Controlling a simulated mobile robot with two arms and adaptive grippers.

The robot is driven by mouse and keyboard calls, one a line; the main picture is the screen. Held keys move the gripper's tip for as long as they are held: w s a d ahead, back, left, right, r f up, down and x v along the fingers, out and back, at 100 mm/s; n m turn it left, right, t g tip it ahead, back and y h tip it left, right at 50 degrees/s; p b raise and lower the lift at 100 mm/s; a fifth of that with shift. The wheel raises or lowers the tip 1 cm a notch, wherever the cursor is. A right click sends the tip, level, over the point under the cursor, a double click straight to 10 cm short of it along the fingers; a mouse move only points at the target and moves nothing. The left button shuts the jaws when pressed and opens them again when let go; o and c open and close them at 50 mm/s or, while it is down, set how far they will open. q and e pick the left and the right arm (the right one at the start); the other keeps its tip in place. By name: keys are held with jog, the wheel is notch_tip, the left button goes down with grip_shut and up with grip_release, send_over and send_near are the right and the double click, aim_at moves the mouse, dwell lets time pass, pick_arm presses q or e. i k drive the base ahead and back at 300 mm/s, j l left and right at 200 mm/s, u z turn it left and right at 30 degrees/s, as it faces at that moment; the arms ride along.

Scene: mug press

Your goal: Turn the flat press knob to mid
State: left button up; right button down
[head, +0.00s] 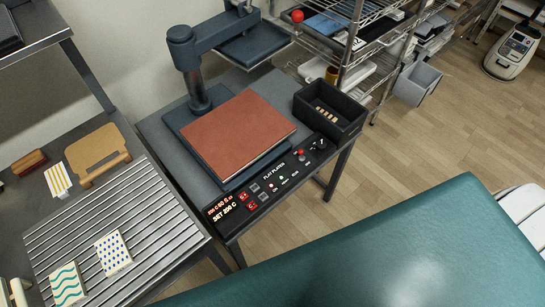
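The flat press stands on a grey table, with a brown-red plate (240,133) on its dark base and a dark column and arm (195,75) behind it. Its black control panel (240,208) along the front edge is marked FLAT PLATEN, with a lit display (224,207) whose lower line reads SET 200 C. A small dark knob (320,144) sits at the panel's right end, beside a red button (301,155). The knob's pointer and setting are too small to read. Neither of my grippers shows in this view.
A black bin (329,110) with small tan pieces sits right of the plate. On the left are a slatted metal rack (150,210), two patterned tiles (113,253) (67,285) and a tan holder (98,152). Wire shelving (350,50) stands behind; wooden floor (440,120) is open at right.

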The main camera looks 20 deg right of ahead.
aim_at(321, 145)
jog(key=z, duration=1.15)
jog(key=l+u, duration=0.1)
jog(key=i+l, duration=0.05)
